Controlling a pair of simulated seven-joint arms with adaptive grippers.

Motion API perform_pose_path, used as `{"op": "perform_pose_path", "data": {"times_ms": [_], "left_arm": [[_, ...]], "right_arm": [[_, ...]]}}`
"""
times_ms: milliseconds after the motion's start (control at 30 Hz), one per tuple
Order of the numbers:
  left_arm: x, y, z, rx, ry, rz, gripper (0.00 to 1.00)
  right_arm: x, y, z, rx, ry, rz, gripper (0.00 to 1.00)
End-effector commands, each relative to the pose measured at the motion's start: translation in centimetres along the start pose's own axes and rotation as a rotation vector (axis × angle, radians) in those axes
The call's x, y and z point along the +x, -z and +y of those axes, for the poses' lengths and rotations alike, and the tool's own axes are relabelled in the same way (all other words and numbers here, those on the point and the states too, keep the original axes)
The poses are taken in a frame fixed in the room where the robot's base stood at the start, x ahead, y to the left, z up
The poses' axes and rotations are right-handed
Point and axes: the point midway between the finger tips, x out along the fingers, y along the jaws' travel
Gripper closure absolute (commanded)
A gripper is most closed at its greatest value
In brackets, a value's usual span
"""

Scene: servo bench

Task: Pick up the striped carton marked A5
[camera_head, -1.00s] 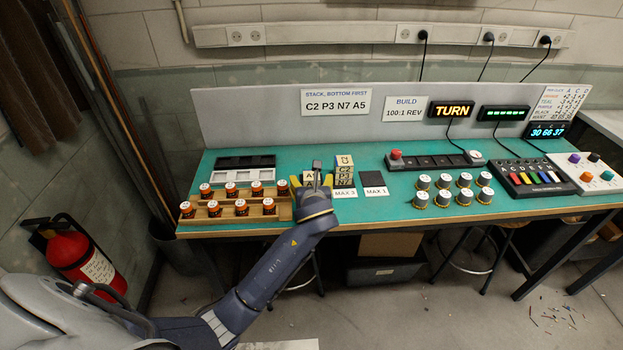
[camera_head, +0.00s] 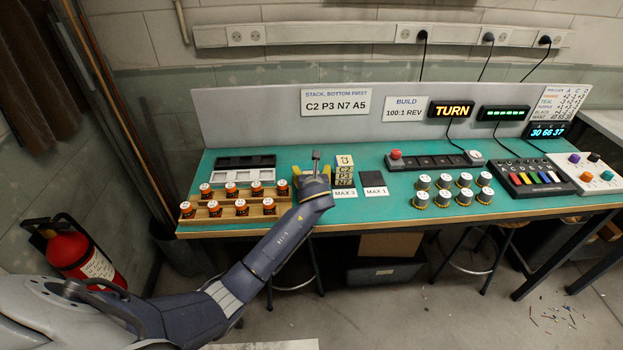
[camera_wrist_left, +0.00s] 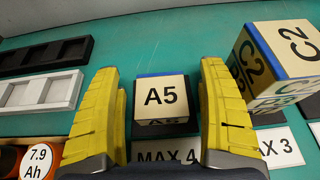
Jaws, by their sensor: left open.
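In the left wrist view, the carton marked A5 (camera_wrist_left: 161,99) stands upright on the teal bench, with a pale face and a blue stripe along its far top edge. It sits just behind a MAX 4 label (camera_wrist_left: 166,151). My left gripper (camera_wrist_left: 160,72) is open, with a yellow finger on each side of the carton; whether either finger touches it I cannot tell. In the head view, my left gripper (camera_head: 313,176) hides the carton. My right gripper is not in view.
A stack of cartons, C2 on top, then P3 and N7 (camera_head: 344,172), stands close right of my left gripper. A dark empty pad (camera_head: 373,179) marked MAX 1 lies further right. Orange-sided jars in a wooden rack (camera_head: 222,216) stand to the left.

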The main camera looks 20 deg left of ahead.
Motion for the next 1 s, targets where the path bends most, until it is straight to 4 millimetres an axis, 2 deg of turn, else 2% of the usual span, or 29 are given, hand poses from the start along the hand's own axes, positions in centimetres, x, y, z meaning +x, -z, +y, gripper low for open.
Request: {"op": "perform_pose_path", "data": {"times_ms": [133,467,900,1000], "left_arm": [[0.98,-0.03,0.05,0.0,-0.001,0.0,0.24],[1.16,-0.03,0.04,0.0,0.0,-0.001,0.25],[1.15,-0.03,0.03,0.0,0.0,-0.001,0.76],[1.15,-0.02,0.04,0.0,0.0,0.0,0.82]], "right_arm": [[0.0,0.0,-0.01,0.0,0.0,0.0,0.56],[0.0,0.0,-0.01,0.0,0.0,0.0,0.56],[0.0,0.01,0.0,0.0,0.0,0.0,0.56],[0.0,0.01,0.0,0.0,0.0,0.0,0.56]]}}
